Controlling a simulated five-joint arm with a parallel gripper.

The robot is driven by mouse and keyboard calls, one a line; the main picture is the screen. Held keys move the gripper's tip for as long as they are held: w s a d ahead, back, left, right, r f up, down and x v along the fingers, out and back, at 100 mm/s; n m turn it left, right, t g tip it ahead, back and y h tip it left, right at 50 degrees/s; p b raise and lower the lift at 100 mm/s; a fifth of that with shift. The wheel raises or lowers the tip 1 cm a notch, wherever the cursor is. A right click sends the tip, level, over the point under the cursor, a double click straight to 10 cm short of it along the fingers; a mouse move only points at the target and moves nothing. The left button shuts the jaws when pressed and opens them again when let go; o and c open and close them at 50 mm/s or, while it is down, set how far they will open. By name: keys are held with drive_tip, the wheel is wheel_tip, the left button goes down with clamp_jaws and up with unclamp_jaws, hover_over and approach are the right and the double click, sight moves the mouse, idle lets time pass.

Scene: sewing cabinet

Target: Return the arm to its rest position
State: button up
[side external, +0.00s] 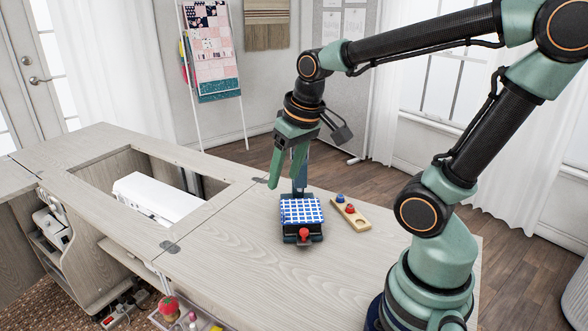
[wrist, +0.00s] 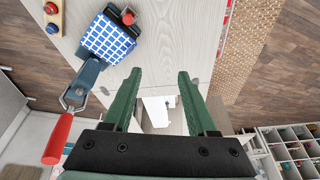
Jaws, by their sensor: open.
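My gripper (side external: 285,180) hangs from my bent arm above the wooden cabinet top (side external: 225,245), its fingers pointing down. In the wrist view (wrist: 160,75) its two green fingers are apart with nothing between them. A dark press tool (side external: 304,239) with a red knob stands on the top just right of and below the fingers. A blue-and-white checked cloth (side external: 301,210) lies on it, and also shows in the wrist view (wrist: 107,38). The wrist view shows the tool's upright lever with a red handle (wrist: 58,138), left of the fingers.
A small wooden block (side external: 351,214) with red and blue pieces sits right of the press. A white machine (side external: 158,198) sits in the cabinet opening at left. A red pincushion (side external: 168,306) is below the front edge. The top is bare left of the press.

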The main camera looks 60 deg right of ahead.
drive_tip(key=a+r+n, duration=0.1)
drive_tip(key=s+a+t, duration=0.1)
drive_tip(key=a, duration=0.1)
drive_tip(key=a+r+n+t, duration=0.1)
drive_tip(key=shift+s+a+r+n, duration=0.15)
drive_tip(key=shift+a+r+n, duration=0.1)
drive_tip(key=shift+r+n, duration=0.05)
